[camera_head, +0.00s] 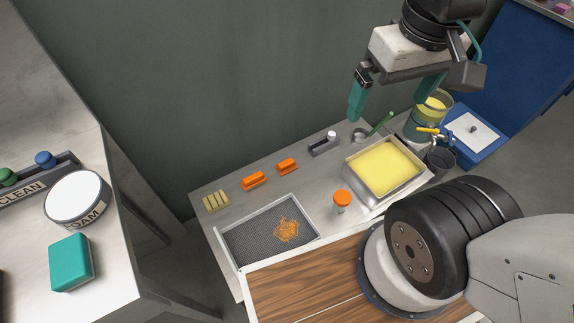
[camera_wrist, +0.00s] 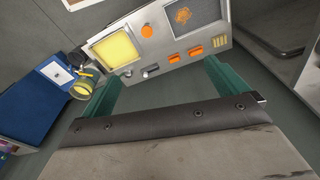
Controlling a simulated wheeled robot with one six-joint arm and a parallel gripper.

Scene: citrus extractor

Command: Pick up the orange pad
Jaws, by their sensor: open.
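No flat piece is plainly an orange pad. Two small orange blocks lie on the steel table, the left one (camera_head: 253,181) and the right one (camera_head: 287,165), apart from each other. They also show in the wrist view, one (camera_wrist: 195,51) beside the other (camera_wrist: 175,58). I cannot tell whether either is the pad. My gripper (camera_head: 388,110) is open and empty, with teal fingers spread above the back right of the table. In the wrist view my gripper (camera_wrist: 160,68) has the blocks beyond its fingers, touching neither.
A mesh tray (camera_head: 240,245) holds orange shreds. An orange-capped jar (camera_head: 342,197), a yellow-filled tray (camera_head: 385,165), yellow strips (camera_head: 215,202) and a dark holder (camera_head: 322,147) share the table. A teal block (camera_head: 71,262) lies on the left counter, near a round tub (camera_head: 77,198).

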